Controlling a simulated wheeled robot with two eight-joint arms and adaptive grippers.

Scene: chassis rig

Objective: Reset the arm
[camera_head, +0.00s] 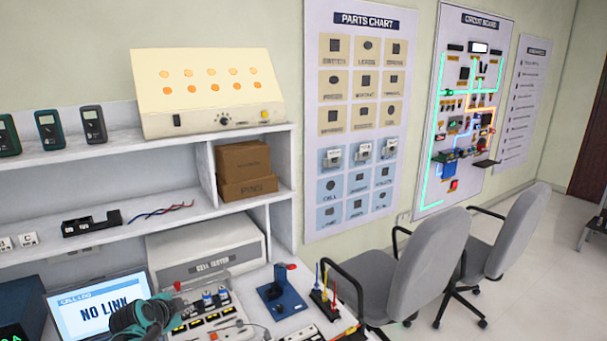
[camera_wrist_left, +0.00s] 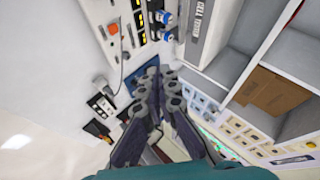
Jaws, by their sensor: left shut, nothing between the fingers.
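My left gripper (camera_head: 147,317), teal and dark grey, is at the bottom left of the head view, in front of the laptop and above the workbench. In the left wrist view its dark jointed fingers (camera_wrist_left: 162,85) are together and hold nothing. The bench with its parts lies beyond the fingers there. Most of my left arm is out of the head view. My right gripper is in neither view.
A laptop (camera_head: 97,306) reading "NO LINK" stands close by the left gripper. A cell tester (camera_head: 208,250), a blue fixture (camera_head: 284,299) and a tool rack (camera_head: 324,304) crowd the bench. Shelves (camera_head: 150,149) rise behind. Two grey chairs (camera_head: 418,262) stand at right.

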